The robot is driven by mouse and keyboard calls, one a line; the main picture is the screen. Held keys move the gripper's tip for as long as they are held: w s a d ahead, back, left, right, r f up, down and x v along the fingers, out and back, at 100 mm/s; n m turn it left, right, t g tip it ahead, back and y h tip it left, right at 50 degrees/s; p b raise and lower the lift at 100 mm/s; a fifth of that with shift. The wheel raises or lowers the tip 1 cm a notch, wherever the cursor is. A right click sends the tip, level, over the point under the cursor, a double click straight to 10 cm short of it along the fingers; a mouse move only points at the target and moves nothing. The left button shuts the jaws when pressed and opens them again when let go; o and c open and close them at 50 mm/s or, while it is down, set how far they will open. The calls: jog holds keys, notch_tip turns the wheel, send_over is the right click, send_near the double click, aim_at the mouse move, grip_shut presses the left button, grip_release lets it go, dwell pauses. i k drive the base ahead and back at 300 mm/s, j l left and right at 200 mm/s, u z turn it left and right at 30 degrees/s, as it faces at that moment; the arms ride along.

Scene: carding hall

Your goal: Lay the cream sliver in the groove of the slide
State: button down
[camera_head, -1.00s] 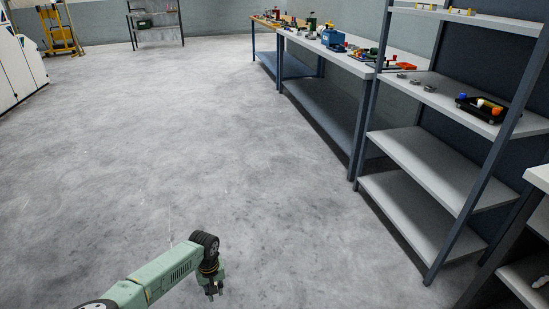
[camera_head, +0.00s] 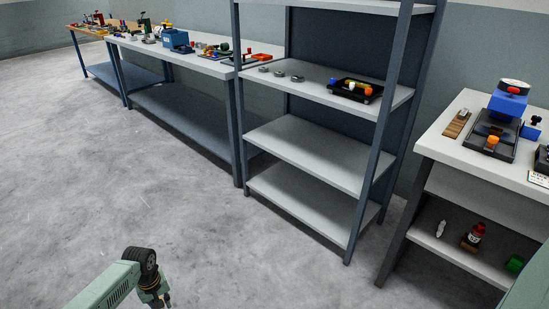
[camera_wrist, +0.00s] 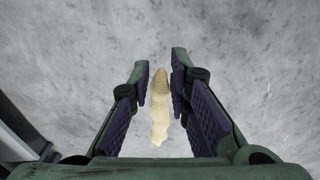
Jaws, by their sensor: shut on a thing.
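The cream sliver (camera_wrist: 160,110) is a pale, lumpy strip between the fingers of my gripper (camera_wrist: 160,70) in the wrist view. My gripper is shut on it, and the strip hangs over bare floor. In the head view my gripper (camera_head: 163,302) is low at the bottom left, over the floor, far from the benches; the sliver cannot be made out there. I cannot identify the slide for certain. A small brown board (camera_head: 455,128) with a pale piece on it lies at the left end of the right-hand bench; its groove cannot be made out.
The right-hand bench (camera_head: 470,160) also bears a dark device (camera_head: 490,140) and a blue device with a red top (camera_head: 508,100). A shelf rack (camera_head: 310,150) with a black tray (camera_head: 355,90) stands left of it. A long bench (camera_head: 190,62) runs behind. The floor (camera_head: 200,220) is clear.

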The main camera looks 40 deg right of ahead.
aim_at(496, 133)
jog(key=z, duration=1.35)
